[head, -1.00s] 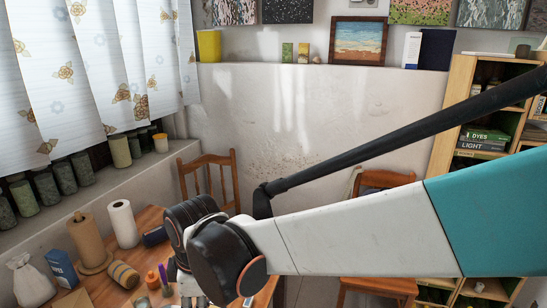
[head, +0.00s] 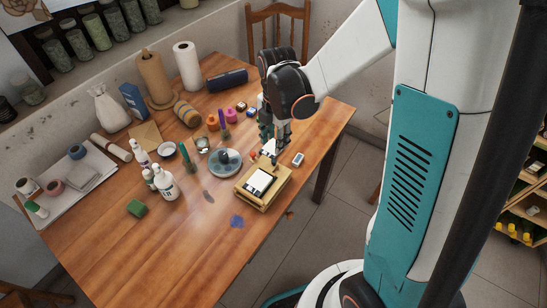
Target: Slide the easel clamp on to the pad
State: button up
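A small wooden tabletop easel (head: 247,193) lies low near the right part of the table in the head view. A white pad (head: 260,179) with dark patches at its edges rests on it. My gripper (head: 276,160) points down just above the far end of the easel. Its fingers are small and dark here, so I cannot tell whether they are open, shut or touching anything. A pale piece shows beside the fingers; I cannot tell whether it is the easel clamp. The clamp cannot be made out for certain.
The wooden table (head: 190,255) is clear at the front. A grey plate (head: 225,163) is left of the easel, with white bottles (head: 166,184) further left. A small white-and-dark block (head: 298,159) lies to the right. Paper rolls (head: 187,66) and a chair (head: 277,30) are behind.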

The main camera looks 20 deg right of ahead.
aim_at(274, 160)
notch_tip(274, 160, down, 9)
jog(key=b, duration=0.3)
jog(key=shift+w+f, duration=0.1)
jog(key=shift+f, duration=0.05)
grip_shut()
